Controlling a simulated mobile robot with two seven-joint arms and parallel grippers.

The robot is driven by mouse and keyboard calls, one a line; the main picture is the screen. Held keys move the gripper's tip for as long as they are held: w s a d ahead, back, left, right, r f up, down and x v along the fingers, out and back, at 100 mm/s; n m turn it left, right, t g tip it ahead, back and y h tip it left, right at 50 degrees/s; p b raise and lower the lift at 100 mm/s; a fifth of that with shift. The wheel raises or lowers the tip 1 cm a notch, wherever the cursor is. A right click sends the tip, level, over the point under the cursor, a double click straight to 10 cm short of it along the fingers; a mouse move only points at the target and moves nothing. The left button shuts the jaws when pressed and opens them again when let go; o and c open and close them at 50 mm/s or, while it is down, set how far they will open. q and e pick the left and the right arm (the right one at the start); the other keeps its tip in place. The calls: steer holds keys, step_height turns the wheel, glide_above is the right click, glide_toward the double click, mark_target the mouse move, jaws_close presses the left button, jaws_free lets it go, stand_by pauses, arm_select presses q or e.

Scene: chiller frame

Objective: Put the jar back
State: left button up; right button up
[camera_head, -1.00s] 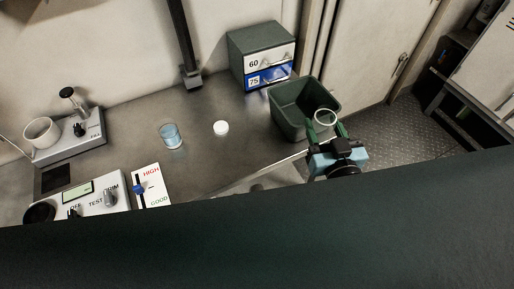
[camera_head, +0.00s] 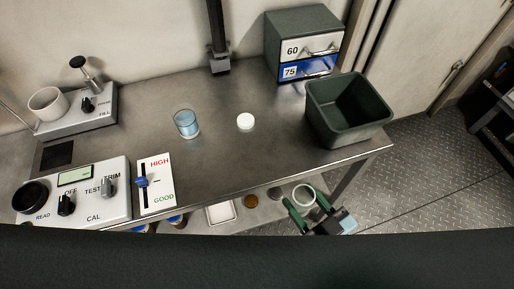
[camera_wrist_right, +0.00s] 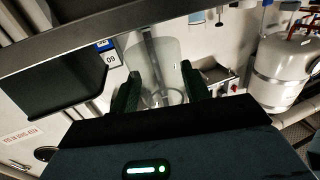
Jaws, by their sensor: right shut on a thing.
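My right gripper (camera_head: 306,207) is shut on a clear glass jar (camera_head: 304,191), seen from above as a pale ring, in front of the bench's front edge. In the right wrist view the clear jar (camera_wrist_right: 156,62) stands between the two green fingers of the gripper (camera_wrist_right: 162,88). A glass with blue liquid (camera_head: 187,126) stands on the bench. A small white round lid-like piece (camera_head: 245,121) lies to its right. My left gripper is not in view.
A dark green bin (camera_head: 350,130) stands at the bench's right end, near a drawer box (camera_head: 300,30) marked 60 and 75. A control panel (camera_head: 100,205) and a device with a white cup (camera_head: 75,115) are at left. A lower shelf (camera_head: 268,212) holds a white tray (camera_head: 220,214) and small round items.

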steer(key=shift+w+r, duration=0.1)
steer(key=shift+r, duration=0.05)
steer(key=shift+w+a, duration=0.2)
steer(key=shift+w, duration=0.1)
steer(key=p+x, duration=0.1)
steer(key=x, duration=1.2)
steer(key=shift+p+x, duration=0.3)
steer(key=shift+x, duration=2)
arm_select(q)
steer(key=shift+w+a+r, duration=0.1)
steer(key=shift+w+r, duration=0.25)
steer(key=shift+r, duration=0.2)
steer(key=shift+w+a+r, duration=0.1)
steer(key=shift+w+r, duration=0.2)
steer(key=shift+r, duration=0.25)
arm_select(e)
steer(key=shift+s+d, duration=0.1)
steer(key=shift+s, duration=0.05)
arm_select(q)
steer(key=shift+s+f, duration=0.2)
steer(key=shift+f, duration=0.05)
arm_select(e)
steer(key=o, duration=1.1)
steer(key=shift+f, duration=0.25)
